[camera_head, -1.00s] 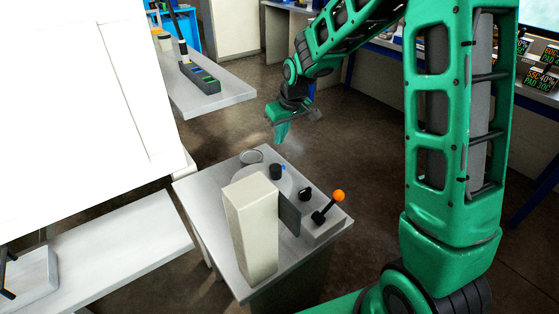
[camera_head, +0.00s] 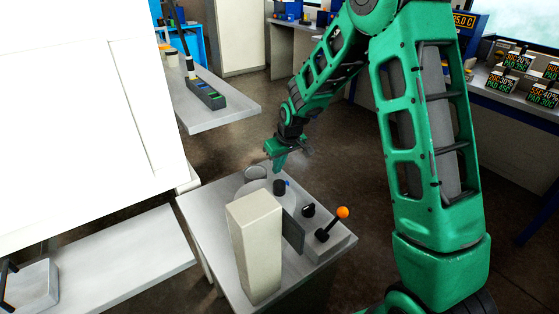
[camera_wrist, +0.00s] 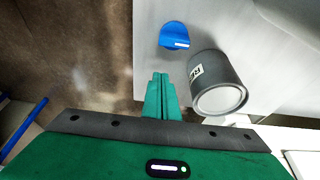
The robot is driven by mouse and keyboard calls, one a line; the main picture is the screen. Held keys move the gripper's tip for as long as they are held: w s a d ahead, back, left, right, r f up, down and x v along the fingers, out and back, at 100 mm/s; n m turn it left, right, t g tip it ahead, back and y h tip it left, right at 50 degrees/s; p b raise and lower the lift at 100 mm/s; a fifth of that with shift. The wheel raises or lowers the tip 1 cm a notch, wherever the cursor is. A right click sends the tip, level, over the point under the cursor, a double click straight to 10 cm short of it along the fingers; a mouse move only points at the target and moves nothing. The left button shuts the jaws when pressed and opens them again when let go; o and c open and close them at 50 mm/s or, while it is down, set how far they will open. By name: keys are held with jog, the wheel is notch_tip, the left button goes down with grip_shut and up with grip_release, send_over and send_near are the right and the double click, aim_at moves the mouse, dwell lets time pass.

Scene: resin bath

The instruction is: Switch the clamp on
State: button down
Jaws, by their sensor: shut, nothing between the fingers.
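My gripper (camera_head: 277,164) is shut and empty, hanging above the far edge of the small grey bench (camera_head: 207,222). Its closed green fingers show in the wrist view (camera_wrist: 161,92). A blue knob (camera_wrist: 174,36) with a white mark is beyond the fingertips, apart from them. Some blue shows in the head view (camera_head: 288,183), partly behind a short black cylinder (camera_head: 280,188). A grey can (camera_wrist: 217,88) with a partly visible label is right of the fingers; a can also stands at the bench's far end in the head view (camera_head: 255,173). No part is plainly marked as the clamp.
A cream upright block (camera_head: 256,245) with a dark plate (camera_head: 293,232) stands on the bench. At right are a black knob (camera_head: 308,210) and a lever with an orange ball (camera_head: 342,212). A large white panel (camera_head: 80,110) is at left. Floor is clear behind the bench.

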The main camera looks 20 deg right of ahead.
jog(key=shift+w+a+f, duration=0.1)
jog(key=shift+w+f, duration=0.1)
jog(key=shift+f, duration=0.5)
jog(key=shift+s+f, duration=0.1)
jog(key=shift+f, duration=0.2)
jog(key=shift+s+d+r, duration=0.1)
jog(key=shift+s+d, duration=0.25)
jog(key=shift+s, duration=0.5)
jog(key=shift+s+d, duration=0.3)
jog(key=shift+s, duration=0.55)
jog(key=shift+d, duration=0.15)
